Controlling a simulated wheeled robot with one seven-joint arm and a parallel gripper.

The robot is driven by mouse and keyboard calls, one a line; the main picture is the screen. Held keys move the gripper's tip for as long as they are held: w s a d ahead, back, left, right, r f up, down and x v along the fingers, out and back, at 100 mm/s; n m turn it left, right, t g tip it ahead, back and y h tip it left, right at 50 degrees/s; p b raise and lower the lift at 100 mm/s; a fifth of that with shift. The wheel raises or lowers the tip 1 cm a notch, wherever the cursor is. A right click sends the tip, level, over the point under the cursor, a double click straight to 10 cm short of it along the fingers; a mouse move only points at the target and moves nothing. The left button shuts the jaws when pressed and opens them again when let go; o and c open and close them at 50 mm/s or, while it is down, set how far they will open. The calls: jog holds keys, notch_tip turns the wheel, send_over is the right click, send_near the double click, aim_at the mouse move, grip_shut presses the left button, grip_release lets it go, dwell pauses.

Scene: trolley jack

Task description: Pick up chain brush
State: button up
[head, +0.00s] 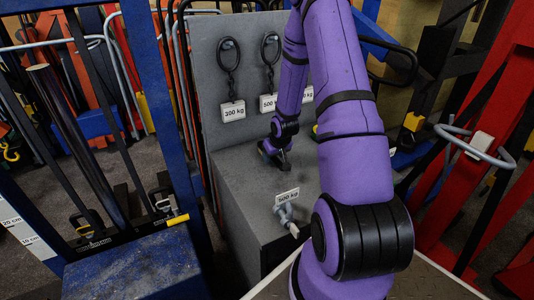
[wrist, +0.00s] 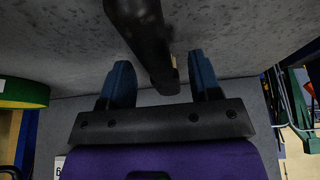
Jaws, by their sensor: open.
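A long dark object (wrist: 145,35), which seems to be the chain brush, lies across the grey surface in the wrist view. A small tan patch shows near its lower end. My gripper (wrist: 160,65) is open, with one blue fingertip on each side of that end. I cannot tell whether either finger touches it. In the head view my gripper (head: 275,152) is low over the grey bench top, at the end of my purple arm. A small dark shape, perhaps the brush (head: 282,168), shows just below it. My gripper and arm hide much of that spot.
The grey bench (head: 245,195) has an upright back panel (head: 212,75) with hanging chains and weight labels. A metal fitting with a label (head: 287,212) stands at its front. Blue frames (head: 155,90) flank it on the left. A green-and-yellow round object (wrist: 22,93) is at the wrist view's left.

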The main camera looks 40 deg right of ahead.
jog(key=shift+w+f, duration=0.2)
jog(key=shift+f, duration=0.15)
grip_shut()
